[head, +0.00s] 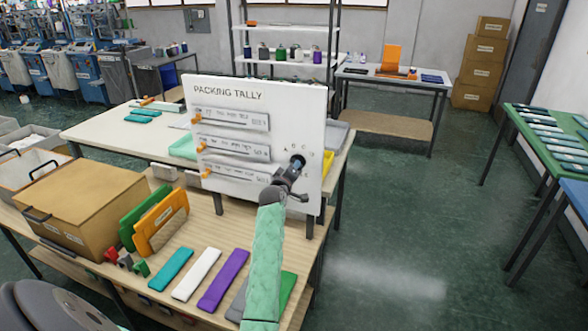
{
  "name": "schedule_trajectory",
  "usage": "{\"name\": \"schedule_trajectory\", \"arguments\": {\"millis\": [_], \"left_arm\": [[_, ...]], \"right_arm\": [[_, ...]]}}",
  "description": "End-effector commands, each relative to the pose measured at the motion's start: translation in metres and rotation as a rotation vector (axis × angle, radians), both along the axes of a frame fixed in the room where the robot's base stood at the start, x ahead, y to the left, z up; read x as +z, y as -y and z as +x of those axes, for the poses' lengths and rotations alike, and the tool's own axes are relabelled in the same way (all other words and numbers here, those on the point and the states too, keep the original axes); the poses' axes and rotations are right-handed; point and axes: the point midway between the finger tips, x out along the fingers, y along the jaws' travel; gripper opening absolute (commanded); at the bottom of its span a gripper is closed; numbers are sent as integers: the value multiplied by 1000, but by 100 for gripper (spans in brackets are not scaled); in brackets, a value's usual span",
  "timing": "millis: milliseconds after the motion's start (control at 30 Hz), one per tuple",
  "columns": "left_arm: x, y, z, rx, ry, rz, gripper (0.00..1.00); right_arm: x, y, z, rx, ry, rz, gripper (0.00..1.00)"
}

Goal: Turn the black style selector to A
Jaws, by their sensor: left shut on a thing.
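The black style selector (298,161) is a round dark knob at the right side of the white PACKING TALLY board (232,95). Small letters ring it, with A at its upper left. My left gripper (292,174) reaches up to the board from below and is shut on the selector. The jaws cover the lower part of the knob, so I cannot tell which letter it points to. My right gripper is not in view.
Three orange-tipped sliders (230,119) are on the board left of the selector. Below lie flat teal, white and purple pieces (222,278). A brown box (85,200) and upright green and orange folders (160,222) stand at left. Floor to the right is clear.

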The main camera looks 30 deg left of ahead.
Motion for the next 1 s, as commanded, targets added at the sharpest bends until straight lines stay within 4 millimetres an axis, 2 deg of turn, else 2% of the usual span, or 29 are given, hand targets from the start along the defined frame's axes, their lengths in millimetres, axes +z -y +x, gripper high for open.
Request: {"name": "schedule_trajectory", "arguments": {"millis": [33, 133, 500, 600, 700, 1000], "left_arm": [[0, 0, 0, 0, 0, -1, 18], [0, 0, 0, 0, 0, 0, 36], [-2, 1, -5, 0, 0, 1, 36], [-4, 4, -16, 1, -1, 1, 36], [-4, 7, -31, 1, 0, 2, 36], [-3, 16, -67, 0, 0, 0, 36]], "right_arm": [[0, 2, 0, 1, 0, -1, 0], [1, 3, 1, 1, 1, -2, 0], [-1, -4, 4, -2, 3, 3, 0], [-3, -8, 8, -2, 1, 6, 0], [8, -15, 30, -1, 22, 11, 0], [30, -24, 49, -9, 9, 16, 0]]}}
